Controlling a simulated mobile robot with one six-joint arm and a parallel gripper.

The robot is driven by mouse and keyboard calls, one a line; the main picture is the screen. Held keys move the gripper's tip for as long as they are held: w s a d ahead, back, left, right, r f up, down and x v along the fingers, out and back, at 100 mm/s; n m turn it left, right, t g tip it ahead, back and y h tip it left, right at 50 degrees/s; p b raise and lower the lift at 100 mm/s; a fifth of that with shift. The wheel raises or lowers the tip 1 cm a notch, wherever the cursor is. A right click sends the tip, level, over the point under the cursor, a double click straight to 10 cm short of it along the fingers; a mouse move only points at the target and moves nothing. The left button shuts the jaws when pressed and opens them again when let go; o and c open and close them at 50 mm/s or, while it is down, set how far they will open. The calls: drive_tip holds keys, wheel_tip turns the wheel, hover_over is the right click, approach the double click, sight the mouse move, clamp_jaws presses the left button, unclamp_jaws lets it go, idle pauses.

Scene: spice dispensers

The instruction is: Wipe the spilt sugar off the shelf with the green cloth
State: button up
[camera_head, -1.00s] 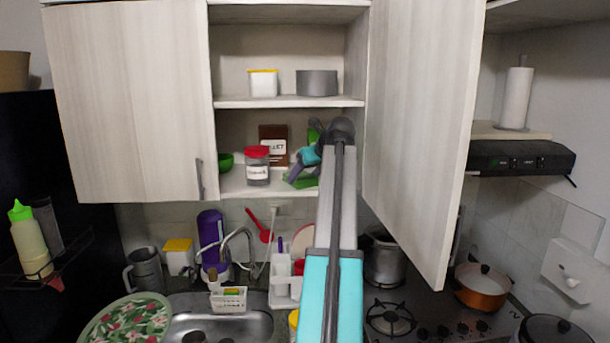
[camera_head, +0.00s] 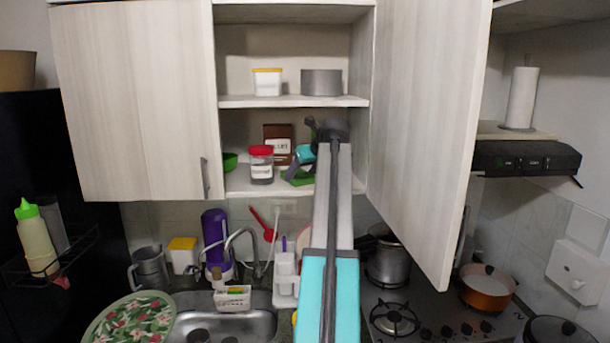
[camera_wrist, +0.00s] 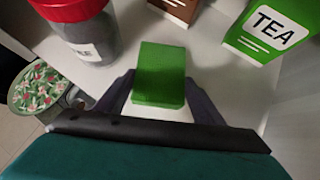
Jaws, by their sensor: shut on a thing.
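My gripper (camera_wrist: 160,90) is shut on the green cloth (camera_wrist: 160,72), a thick block-like piece between the two dark fingers in the wrist view. In the head view, my gripper (camera_head: 299,168) is inside the open cabinet, over the lower shelf (camera_head: 238,184), just right of a red-lidded jar (camera_head: 261,170). The cloth shows there as a green strip low at the shelf. The cloth is at or just above the white shelf surface; I cannot tell if it touches. I cannot make out the spilt sugar against the white shelf. My arm hides the shelf's right part.
The red-lidded jar stands close left of the cloth (camera_wrist: 90,35). A brown box (camera_head: 277,133) stands behind, and a green TEA box (camera_wrist: 262,30) at the right. A green bowl (camera_head: 229,162) sits at the shelf's left.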

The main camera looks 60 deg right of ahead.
drive_tip(key=shift+w+d, duration=0.1)
drive_tip(key=shift+w, duration=0.45)
drive_tip(key=shift+s+d, duration=0.1)
drive_tip(key=shift+s, duration=0.05)
drive_tip(key=shift+s+d+f, duration=0.1)
drive_tip(key=shift+s+d, duration=0.25)
drive_tip(key=shift+s, duration=0.25)
drive_tip(key=shift+s+d+f, duration=0.1)
drive_tip(key=shift+s+d, duration=0.25)
drive_tip(key=shift+s, duration=0.2)
drive_tip(key=shift+s, duration=0.1)
drive_tip(key=shift+s+d, duration=0.95)
drive_tip(key=shift+s, duration=0.25)
drive_tip(key=shift+a, duration=0.1)
drive_tip(key=shift+s+a+r, duration=0.1)
drive_tip(key=shift+s+a, duration=0.3)
drive_tip(key=shift+a, duration=0.2)
drive_tip(key=shift+s+a+r, duration=0.1)
drive_tip(key=shift+s+a, duration=0.3)
drive_tip(key=shift+a, duration=0.15)
